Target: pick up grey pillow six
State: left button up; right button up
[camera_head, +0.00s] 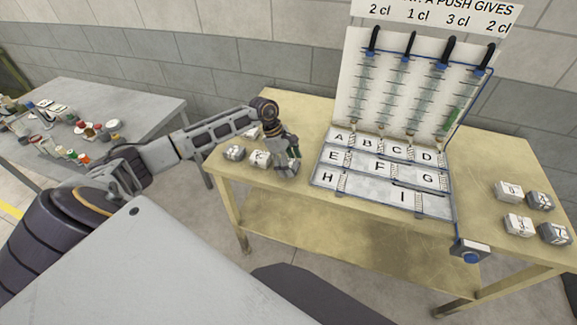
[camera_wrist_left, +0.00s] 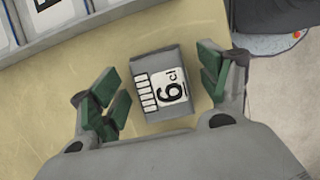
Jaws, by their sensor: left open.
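Grey pillow six (camera_wrist_left: 162,84) is a small grey block with a white label reading "6 cl". In the left wrist view it lies on the tan table between the fingers of my left gripper (camera_wrist_left: 160,92). The green-padded fingers are open, with a gap on each side of the block. In the head view my left gripper (camera_head: 288,155) is over the left part of the table, pointing down, at a grey block (camera_head: 287,171) that it partly hides. My right gripper does not show in either view.
Other blocks (camera_head: 234,153) lie left of the gripper. The lettered tray (camera_head: 325,180) with its upright dispenser board (camera_head: 405,85) stands to the right. Several more blocks (camera_head: 508,191) lie at the table's right end. A grey table (camera_head: 75,95) with small items stands at far left.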

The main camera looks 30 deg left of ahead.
aim_at(290, 162)
pick_arm(q)
jog(key=c, duration=1)
jog(key=shift+c, duration=0.2)
jog(key=shift+r, duration=0.1)
notch_tip(290, 162, up, 8)
jog(key=shift+r+b, duration=0.15)
jog(key=shift+b, duration=0.7)
jog(key=shift+r, duration=0.8)
